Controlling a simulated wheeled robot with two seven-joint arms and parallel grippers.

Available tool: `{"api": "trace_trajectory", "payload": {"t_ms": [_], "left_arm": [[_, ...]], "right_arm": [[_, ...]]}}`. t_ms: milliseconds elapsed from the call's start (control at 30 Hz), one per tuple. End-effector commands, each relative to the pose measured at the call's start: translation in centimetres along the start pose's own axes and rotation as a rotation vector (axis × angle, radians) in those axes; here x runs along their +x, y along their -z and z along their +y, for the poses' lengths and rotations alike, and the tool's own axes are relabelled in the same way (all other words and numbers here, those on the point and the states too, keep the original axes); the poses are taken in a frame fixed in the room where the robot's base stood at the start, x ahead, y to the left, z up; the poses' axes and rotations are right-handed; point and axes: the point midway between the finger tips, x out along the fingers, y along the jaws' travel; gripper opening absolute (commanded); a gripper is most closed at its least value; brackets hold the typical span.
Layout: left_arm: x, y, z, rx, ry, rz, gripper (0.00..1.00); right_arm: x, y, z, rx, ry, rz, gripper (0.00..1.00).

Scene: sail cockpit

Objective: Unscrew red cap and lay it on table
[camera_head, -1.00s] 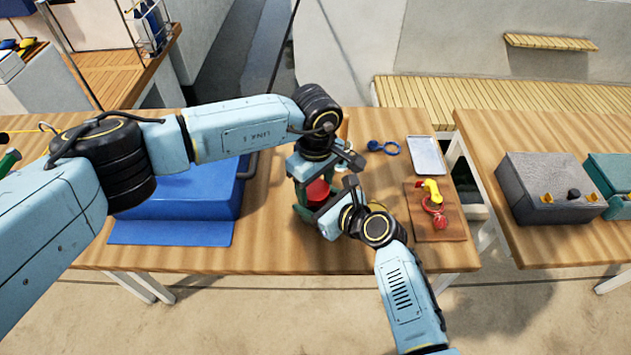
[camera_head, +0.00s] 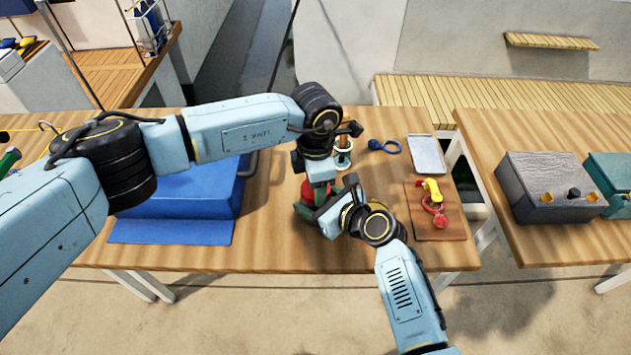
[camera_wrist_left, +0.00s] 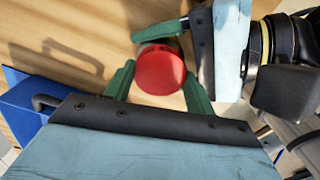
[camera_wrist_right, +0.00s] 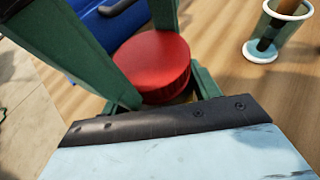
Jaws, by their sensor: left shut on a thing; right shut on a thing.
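The red cap (camera_head: 308,194) is round and flat-topped and stands over the table's middle; it is partly hidden in the head view. The left wrist view shows the red cap (camera_wrist_left: 160,70) between the green fingers of my left gripper (camera_wrist_left: 158,82), which is shut on it from above. My right gripper (camera_head: 312,212) comes in from the front right, low beside the cap. It is shut on the body under the cap, mostly hidden by fingers.
The wooden table (camera_head: 270,245) has bare room in front. A blue case (camera_head: 185,195) stands left.

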Motion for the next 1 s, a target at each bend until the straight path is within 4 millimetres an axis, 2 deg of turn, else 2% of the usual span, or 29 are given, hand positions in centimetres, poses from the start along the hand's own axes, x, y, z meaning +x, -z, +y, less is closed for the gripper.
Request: {"api": "trace_trajectory", "payload": {"t_ms": [167,467,500,633,1000], "left_arm": [[-0.14,0.00,0.22,-0.136,-0.005,-0.003,0.27],[-0.14,0.03,0.26,-0.150,-0.006,-0.003,0.27],[-0.14,0.03,0.26,-0.149,-0.006,-0.002,0.58],[-0.11,0.03,0.17,-0.148,-0.004,-0.002,0.76],[0.01,-0.15,-0.32,-0.139,0.007,-0.001,0.76]], "right_arm": [[0.02,0.09,0.16,0.000,-0.004,0.002,0.00],[0.02,0.10,0.17,0.000,-0.004,0.002,0.00],[0.02,0.10,0.17,0.000,-0.004,0.002,0.00],[0.02,0.10,0.14,0.000,-0.003,0.002,0.00],[0.02,0.09,0.00,0.001,0.000,0.002,0.00]]}}
